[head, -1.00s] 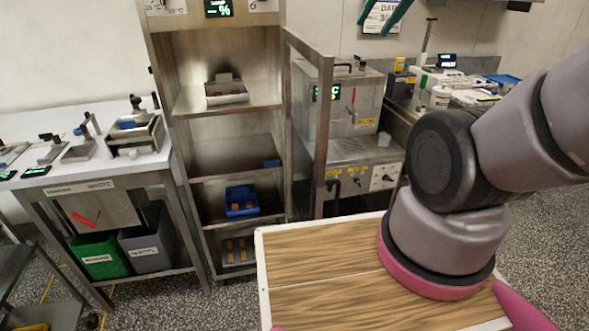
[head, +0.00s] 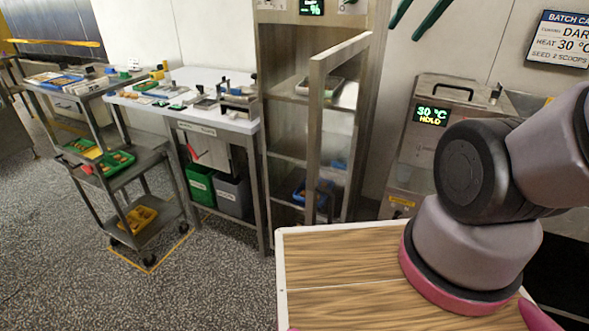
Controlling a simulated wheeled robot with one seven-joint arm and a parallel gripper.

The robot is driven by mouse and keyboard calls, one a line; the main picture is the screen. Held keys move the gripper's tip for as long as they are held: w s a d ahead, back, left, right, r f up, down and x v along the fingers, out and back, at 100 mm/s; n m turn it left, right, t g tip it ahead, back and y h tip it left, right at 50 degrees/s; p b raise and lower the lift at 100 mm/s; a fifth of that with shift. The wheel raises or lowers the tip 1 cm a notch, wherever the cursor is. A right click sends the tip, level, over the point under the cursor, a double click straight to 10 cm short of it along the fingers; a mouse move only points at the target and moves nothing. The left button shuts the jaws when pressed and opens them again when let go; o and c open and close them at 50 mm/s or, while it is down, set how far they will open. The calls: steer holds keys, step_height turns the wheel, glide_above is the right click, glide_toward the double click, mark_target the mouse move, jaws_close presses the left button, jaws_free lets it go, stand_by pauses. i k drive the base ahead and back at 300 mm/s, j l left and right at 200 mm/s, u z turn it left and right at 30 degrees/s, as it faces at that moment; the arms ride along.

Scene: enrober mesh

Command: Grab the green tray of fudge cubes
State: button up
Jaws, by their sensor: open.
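A green tray (head: 120,170) holding several small brown pieces sits on the middle shelf of the wheeled cart (head: 150,161) at the left. A second, smaller green container (head: 87,156) with yellow and orange contents lies beside it, to its left and behind. The pieces are too small to tell for sure that they are fudge cubes. My gripper is out of the picture. Only my upper arm links show at the right, far from the cart.
A white-topped bench (head: 190,97) adjoins the cart, with green (head: 201,188) and grey bins (head: 233,196) below. Speckled floor (head: 60,240) is open in front. A cabinet door (head: 322,120) stands open.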

mark_target(112, 164)
steer(key=u, duration=1.4)
steer(key=i+j+z, duration=0.1)
steer(key=i+j, duration=0.3)
steer(key=i+j+z, duration=0.15)
steer(key=i+j, duration=0.3)
steer(key=i, duration=0.15)
steer(key=i+j+z, duration=0.1)
steer(key=i+j, duration=0.4)
steer(key=i+j+z, duration=0.1)
steer(key=i+j, duration=0.35)
steer(key=i+j+z, duration=0.1)
steer(key=i+j, duration=0.35)
steer(key=j, duration=0.25)
steer(key=i+j+z, duration=0.15)
steer(key=i+j, duration=0.25)
steer(key=j, duration=0.2)
